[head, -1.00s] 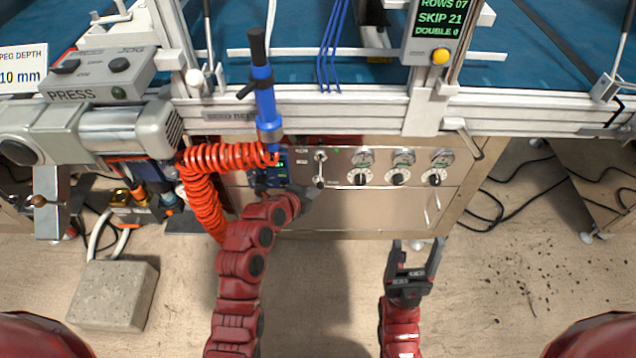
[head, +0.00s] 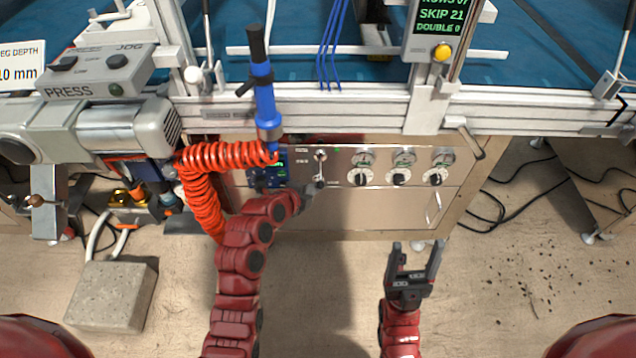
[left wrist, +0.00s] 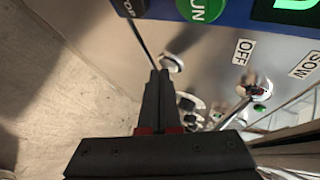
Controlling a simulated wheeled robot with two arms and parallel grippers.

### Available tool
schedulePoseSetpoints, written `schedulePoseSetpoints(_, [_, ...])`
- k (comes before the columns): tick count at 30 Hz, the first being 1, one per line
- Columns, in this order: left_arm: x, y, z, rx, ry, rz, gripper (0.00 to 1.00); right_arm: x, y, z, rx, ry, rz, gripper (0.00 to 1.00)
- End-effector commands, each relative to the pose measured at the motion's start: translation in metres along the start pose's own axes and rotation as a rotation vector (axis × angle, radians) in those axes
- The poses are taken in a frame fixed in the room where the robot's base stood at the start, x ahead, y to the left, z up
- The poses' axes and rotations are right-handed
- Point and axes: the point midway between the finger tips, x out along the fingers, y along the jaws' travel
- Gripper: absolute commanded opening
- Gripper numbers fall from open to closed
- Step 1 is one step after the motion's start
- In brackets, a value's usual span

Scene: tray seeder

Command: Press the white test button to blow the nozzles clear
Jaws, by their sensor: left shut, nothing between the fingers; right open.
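A white round button (left wrist: 172,62) on a metal panel shows in the left wrist view, just beyond my left fingertips (left wrist: 160,76). Whether they touch it I cannot tell. Its own label is not readable. In the head view my left gripper (head: 313,190) is at the front of the steel control panel (head: 388,205), below a toggle switch (head: 320,156); the button cannot be made out there. The left fingers are shut with nothing between them. My right gripper (head: 416,250) is open and empty, below the panel and apart from it.
Several black-and-white dials (head: 398,178) sit right of the switch. A green RUN button (left wrist: 203,8) is close to the left fingers. A stone block (head: 112,295) lies on the floor.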

Motion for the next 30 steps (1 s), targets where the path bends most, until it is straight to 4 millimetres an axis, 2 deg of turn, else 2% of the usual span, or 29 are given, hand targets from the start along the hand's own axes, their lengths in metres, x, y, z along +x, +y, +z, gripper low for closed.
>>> schedulePoseSetpoints(11, [0.000,0.000,0.001,0.000,-0.001,0.000,0.00,-0.001,0.000,0.000,0.000,0.000,0.000,0.69])
schedulePoseSetpoints(23, [-0.012,0.009,-0.008,0.001,-0.001,0.000,0.00,-0.005,0.000,0.001,0.000,0.000,0.000,0.69])
schedulePoseSetpoints(30, [-0.013,0.009,-0.009,0.000,-0.001,0.000,0.00,-0.005,0.000,0.001,0.000,0.000,0.000,0.69])
